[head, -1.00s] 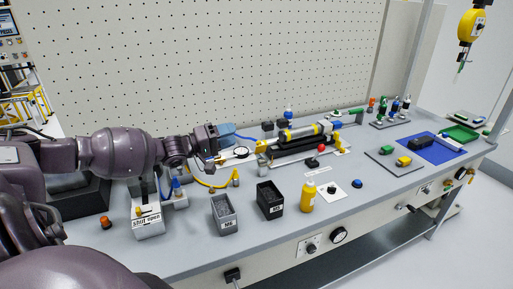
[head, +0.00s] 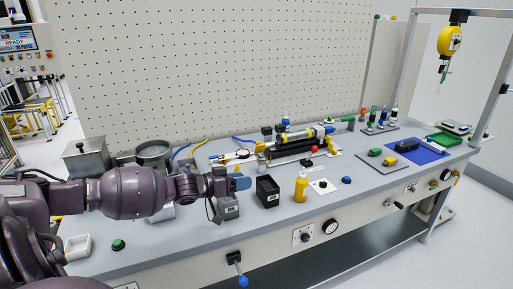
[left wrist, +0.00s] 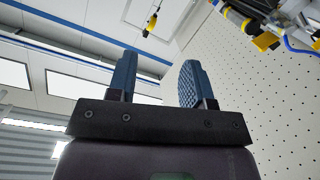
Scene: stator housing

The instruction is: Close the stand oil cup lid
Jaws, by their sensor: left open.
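My left gripper (head: 242,182) is in the head view, low over the front part of the bench, with its blue fingertips beside the grey open box. In the left wrist view its two blue fingers (left wrist: 157,82) stand apart with nothing between them. I cannot pick out the stand oil cup or its lid for certain. The stand (head: 265,152) with a black and yellow cylinder lies behind the gripper to the right. Part of the bench to the left is hidden by my arm. My right gripper is not in view.
A grey box (head: 229,210), a black box (head: 268,192) and a yellow bottle (head: 301,187) stand near the front edge. A square metal container (head: 87,160) and a round tin (head: 153,152) stand at the back left. A blue mat (head: 430,156) lies at the right.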

